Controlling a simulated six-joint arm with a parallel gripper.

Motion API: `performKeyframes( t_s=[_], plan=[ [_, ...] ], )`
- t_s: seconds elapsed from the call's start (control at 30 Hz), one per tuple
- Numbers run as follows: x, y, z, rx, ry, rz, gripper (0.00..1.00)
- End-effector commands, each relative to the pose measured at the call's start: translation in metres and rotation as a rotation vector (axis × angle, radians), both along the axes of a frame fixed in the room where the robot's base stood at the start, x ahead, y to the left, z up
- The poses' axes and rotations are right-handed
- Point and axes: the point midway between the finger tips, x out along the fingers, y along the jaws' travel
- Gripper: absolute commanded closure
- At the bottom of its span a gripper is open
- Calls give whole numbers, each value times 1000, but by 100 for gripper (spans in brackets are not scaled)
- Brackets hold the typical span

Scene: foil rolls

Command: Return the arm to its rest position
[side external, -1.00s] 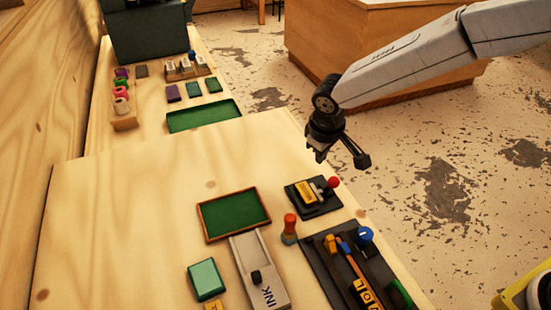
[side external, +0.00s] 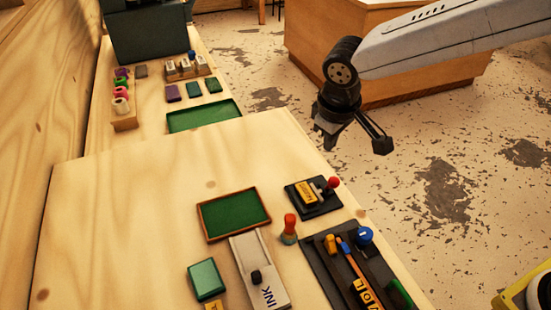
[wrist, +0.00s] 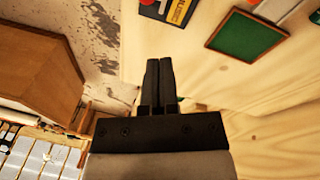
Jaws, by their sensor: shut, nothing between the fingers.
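My gripper (side external: 330,138) hangs in the air just past the right edge of the near table in the side view, above the speckled floor. It is apart from everything on the table. In the wrist view my gripper (wrist: 160,62) shows its two fingers together with nothing held between them.
The near table (side external: 120,215) holds a green tray (side external: 233,215), a black stand with a red knob (side external: 314,196), a red-topped stamp (side external: 289,228), an ink box (side external: 260,270) and a black tool tray (side external: 318,258). A wooden cabinet (side external: 310,45) stands behind my arm.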

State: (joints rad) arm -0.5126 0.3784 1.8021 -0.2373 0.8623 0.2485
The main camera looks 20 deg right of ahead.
Motion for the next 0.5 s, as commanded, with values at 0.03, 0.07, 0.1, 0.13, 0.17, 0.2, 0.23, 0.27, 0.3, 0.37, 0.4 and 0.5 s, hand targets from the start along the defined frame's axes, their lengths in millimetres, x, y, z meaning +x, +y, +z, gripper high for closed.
performKeyframes(
  t_s=[0.03,0.07,0.1,0.13,0.17,0.2,0.23,0.27,0.3,0.37,0.4,0.5],
  plan=[
    [-2,0,2,0,0,0,100],
    [-3,0,3,0,0,0,100],
    [-3,0,4,0,0,0,100],
    [-4,1,4,0,0,0,100],
    [-4,1,5,0,0,0,100],
    [-4,1,5,0,0,0,100],
    [-4,1,5,0,0,0,100],
    [-4,0,5,0,0,0,100],
    [-4,0,5,0,0,0,100],
    [-4,1,5,0,0,0,100],
    [-4,1,5,0,0,0,100],
    [-4,0,5,0,0,0,100]
  ],
)
